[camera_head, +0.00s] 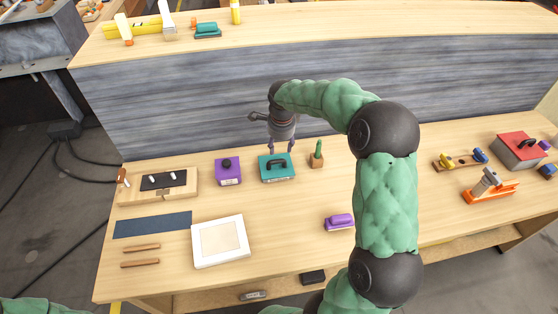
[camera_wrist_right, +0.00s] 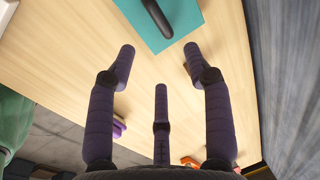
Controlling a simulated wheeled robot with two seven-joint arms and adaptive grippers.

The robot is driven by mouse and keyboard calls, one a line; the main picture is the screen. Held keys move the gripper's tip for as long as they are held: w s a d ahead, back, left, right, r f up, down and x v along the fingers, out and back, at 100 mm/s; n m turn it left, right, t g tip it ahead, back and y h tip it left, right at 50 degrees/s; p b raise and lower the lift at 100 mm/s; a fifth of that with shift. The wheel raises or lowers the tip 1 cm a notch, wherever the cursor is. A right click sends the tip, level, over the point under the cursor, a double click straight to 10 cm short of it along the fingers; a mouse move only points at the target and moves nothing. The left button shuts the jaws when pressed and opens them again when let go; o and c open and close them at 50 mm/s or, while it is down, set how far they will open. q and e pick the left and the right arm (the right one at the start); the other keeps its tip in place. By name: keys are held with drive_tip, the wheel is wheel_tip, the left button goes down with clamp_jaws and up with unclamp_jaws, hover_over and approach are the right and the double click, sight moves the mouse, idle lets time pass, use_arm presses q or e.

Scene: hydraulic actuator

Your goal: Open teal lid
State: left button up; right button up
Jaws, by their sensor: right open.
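The teal lid (camera_head: 268,175) with a dark arched handle (camera_head: 277,161) sits on a box on the wooden table, left of centre in the head view. In the right wrist view, the teal top (camera_wrist_right: 185,15) and the dark handle (camera_wrist_right: 157,18) show at the upper edge, partly cut off. My right gripper (camera_head: 281,149) hangs just above the lid, fingers pointing down. In the wrist view its fingers (camera_wrist_right: 159,55) are spread apart with nothing between them, and the handle lies beyond the fingertips. My left gripper is out of view.
A purple box (camera_head: 228,175) with a black knob stands left of the teal one, and a wooden block with a green peg (camera_head: 317,155) stands close on its right. A white frame (camera_head: 221,241) and a purple handled block (camera_head: 339,222) lie nearer the front.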

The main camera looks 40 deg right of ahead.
sight(279, 161)
drive_tip(key=f+b, duration=0.1)
drive_tip(key=f, duration=0.2)
drive_tip(key=w+f, duration=0.1)
drive_tip(key=f, duration=0.2)
drive_tip(key=d+f+b, duration=0.1)
drive_tip(key=f, duration=0.3)
drive_tip(key=shift+w+f+b, duration=0.1)
drive_tip(key=shift+w+b, duration=0.25)
clamp_jaws()
